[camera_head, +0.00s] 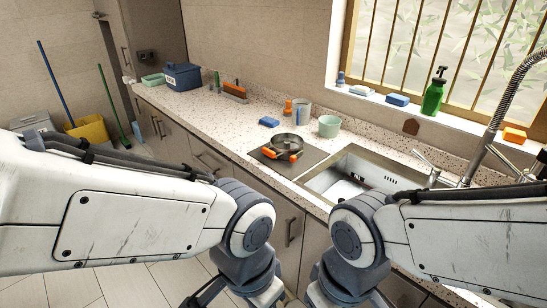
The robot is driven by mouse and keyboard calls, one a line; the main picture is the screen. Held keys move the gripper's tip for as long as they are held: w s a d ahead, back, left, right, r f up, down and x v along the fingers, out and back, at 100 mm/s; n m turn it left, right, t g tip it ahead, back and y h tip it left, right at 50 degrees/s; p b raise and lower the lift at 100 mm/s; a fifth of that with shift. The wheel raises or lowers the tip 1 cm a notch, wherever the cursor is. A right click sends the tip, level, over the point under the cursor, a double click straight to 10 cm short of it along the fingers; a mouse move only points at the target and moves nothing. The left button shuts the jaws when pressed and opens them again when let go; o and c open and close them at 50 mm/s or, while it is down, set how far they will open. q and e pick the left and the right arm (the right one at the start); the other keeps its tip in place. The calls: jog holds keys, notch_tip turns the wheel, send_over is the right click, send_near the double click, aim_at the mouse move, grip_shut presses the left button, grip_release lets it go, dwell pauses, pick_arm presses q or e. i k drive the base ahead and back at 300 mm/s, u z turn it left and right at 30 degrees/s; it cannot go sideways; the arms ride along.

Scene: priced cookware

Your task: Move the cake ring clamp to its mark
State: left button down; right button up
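A round dark metal piece (286,142) with orange parts (295,155) at its front sits on a dark square mat (314,157) on the counter, left of the sink. It looks like a shallow pan or ring; I cannot tell for certain that it is the cake ring clamp. No separate mark can be made out. My two arms come in from the left and right and bend down at the bottom middle, well in front of the counter. Their fingertips are not visible, so neither gripper shows, and neither arm touches the metal piece.
The steel sink (318,183) lies right of the mat, with a tall faucet (492,135) beyond. A blue sponge (269,122), a pale green cup (329,126) and a clear cup (302,112) stand behind the metal piece. A blue bin (183,77) is farther left.

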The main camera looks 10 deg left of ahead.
aim_at(293, 158)
jog(key=u, duration=0.45)
jog(key=i, duration=1.15)
jog(key=z, duration=0.55)
